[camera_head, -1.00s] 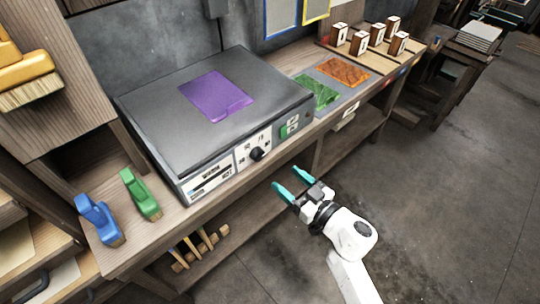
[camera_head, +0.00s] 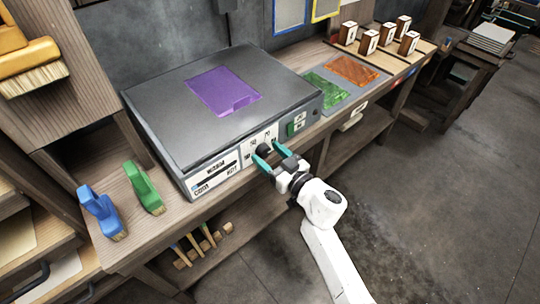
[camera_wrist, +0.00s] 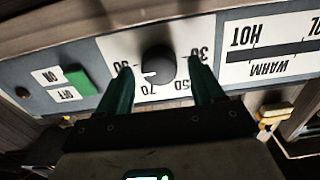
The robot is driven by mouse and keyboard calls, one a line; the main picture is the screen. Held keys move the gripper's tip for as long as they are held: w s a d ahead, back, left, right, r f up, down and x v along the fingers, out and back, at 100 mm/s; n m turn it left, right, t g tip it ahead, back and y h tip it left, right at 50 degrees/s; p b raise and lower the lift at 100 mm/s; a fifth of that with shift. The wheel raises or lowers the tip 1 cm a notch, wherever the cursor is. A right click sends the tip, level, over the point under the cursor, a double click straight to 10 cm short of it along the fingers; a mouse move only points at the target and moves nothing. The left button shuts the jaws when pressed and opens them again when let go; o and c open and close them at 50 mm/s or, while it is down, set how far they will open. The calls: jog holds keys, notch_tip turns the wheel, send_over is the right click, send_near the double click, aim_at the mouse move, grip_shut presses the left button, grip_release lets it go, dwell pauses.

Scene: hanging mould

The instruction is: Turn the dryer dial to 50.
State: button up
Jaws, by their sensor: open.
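The dryer (camera_head: 175,115) is a dark grey box on the wooden bench. Its black round dial (camera_head: 263,149) sits on a white front panel with numbers around it. In the wrist view the panel appears upside down and the dial (camera_wrist: 158,62) lies between my fingers. A pale mark shows on the dial's lower left side there, toward the 70 and 90 side; the exact reading is unclear. My gripper (camera_head: 266,152), with teal fingers, is open, one finger on each side of the dial. I cannot tell whether they touch it.
A green button (camera_wrist: 82,80) sits beside the dial panel; a HOT/WARM scale (camera_wrist: 270,45) is on the other side. A purple sheet (camera_head: 224,91) lies on the dryer. Green (camera_head: 147,188) and blue (camera_head: 100,212) brushes stand left. Floor at right is clear.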

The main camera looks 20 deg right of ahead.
jog(key=shift+c, duration=0.3)
jog(key=c, duration=1)
